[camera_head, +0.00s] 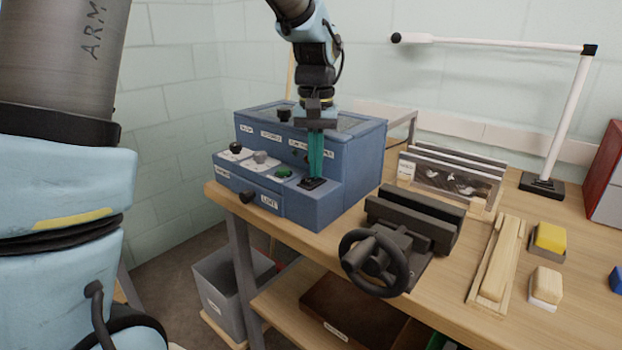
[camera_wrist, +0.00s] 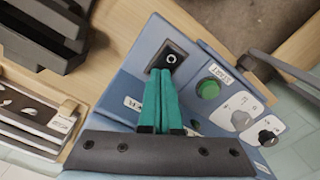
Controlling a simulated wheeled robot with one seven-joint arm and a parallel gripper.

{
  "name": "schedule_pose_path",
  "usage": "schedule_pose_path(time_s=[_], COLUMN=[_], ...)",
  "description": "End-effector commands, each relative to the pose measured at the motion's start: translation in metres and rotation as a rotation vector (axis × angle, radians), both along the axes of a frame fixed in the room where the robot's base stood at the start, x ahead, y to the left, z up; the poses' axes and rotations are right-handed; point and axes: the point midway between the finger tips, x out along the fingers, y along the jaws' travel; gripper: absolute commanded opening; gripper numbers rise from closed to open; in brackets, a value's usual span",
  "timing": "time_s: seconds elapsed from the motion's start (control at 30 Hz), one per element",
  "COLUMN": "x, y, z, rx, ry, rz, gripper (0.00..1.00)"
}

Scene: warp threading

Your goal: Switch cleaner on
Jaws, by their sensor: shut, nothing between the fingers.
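The cleaner is a blue box (camera_head: 325,208) at the left end of the workbench. Its front panel carries a black rocker switch (camera_head: 312,183), a green button (camera_head: 283,172) and two knobs. In the wrist view the rocker switch (camera_wrist: 173,60) shows a white "O" mark, and the green button (camera_wrist: 208,88) is beside it. My gripper (camera_head: 315,178) points down with its teal fingers together, empty, at the rocker switch. In the wrist view the fingertips (camera_wrist: 162,72) overlap the switch's near edge. I cannot tell whether they touch it.
A black vise (camera_head: 415,222) with a handwheel (camera_head: 375,262) stands right of the box. Behind it is a rack of plates (camera_head: 450,178). A wooden tray (camera_head: 497,260), a yellow block (camera_head: 550,237) and a white lamp-like stand (camera_head: 567,115) are further right. A grey bin (camera_head: 225,290) sits below.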

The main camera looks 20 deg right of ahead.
Motion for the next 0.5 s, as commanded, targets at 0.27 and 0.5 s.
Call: schedule_pose_path(time_s=[0.27, 0.5], x=[0.0, 0.0], y=[0.0, -0.001], z=[0.025, 0.043], rx=[-0.002, -0.002], ry=[-0.001, -0.002], rz=[0.0, 0.0], gripper=[0.0, 0.0])
